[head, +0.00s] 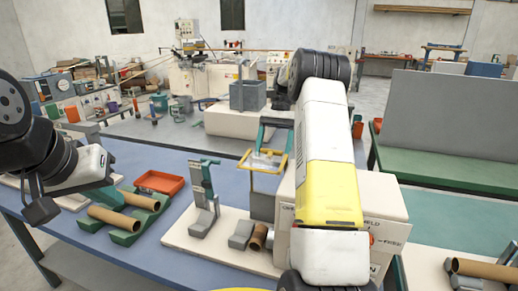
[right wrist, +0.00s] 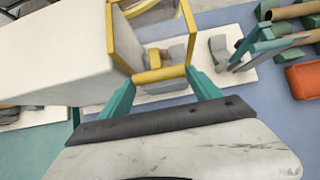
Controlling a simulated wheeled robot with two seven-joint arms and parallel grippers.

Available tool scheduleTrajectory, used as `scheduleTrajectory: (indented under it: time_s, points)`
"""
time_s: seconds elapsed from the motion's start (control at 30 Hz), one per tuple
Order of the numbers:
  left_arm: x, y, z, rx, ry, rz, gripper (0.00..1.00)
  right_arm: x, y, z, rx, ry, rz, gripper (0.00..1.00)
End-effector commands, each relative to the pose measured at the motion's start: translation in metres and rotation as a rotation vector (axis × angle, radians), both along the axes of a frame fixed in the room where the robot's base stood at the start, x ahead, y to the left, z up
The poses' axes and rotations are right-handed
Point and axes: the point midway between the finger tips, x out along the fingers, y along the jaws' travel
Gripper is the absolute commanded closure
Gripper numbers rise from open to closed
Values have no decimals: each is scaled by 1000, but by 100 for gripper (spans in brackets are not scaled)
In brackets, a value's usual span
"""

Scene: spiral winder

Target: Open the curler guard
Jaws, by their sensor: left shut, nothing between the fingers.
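The curler is a white box (head: 385,222) with lettering on its side, partly hidden behind my right arm. Its guard is a yellow frame (head: 284,163) with a clear panel, at the box's left side. In the right wrist view the guard's yellow bar (right wrist: 160,75) crosses between the tips of my right gripper (right wrist: 160,80). Its two teal fingers are spread apart at the bar's ends; I cannot tell whether they touch it. In the head view the right gripper (head: 272,146) is just above the guard. My left gripper (head: 40,210) is shut and empty at far left, away from the curler.
On the blue table stand a grey-teal clamp device (head: 204,190), an orange tray (head: 159,182) and cardboard tubes (head: 114,217) on green cradles. Small grey blocks (head: 241,234) lie on the pale base in front of the curler. A grey panel (head: 450,117) stands behind at right.

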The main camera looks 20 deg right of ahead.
Motion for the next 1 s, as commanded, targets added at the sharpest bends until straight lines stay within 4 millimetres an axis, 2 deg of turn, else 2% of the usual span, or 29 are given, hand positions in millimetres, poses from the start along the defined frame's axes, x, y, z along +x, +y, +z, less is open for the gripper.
scheduleTrajectory:
  time_s: [0.27,0.5,0.77,1.0]
  points:
    - [0,0,0,0,0,0,100,1,0,6,0,-5,0,27]
    - [0,0,0,0,0,0,100,1,0,37,-2,-5,0,27]
    - [0,0,0,0,0,0,100,-33,14,41,0,-1,1,27]
    - [0,0,0,0,0,0,100,-78,33,45,0,-2,2,27]
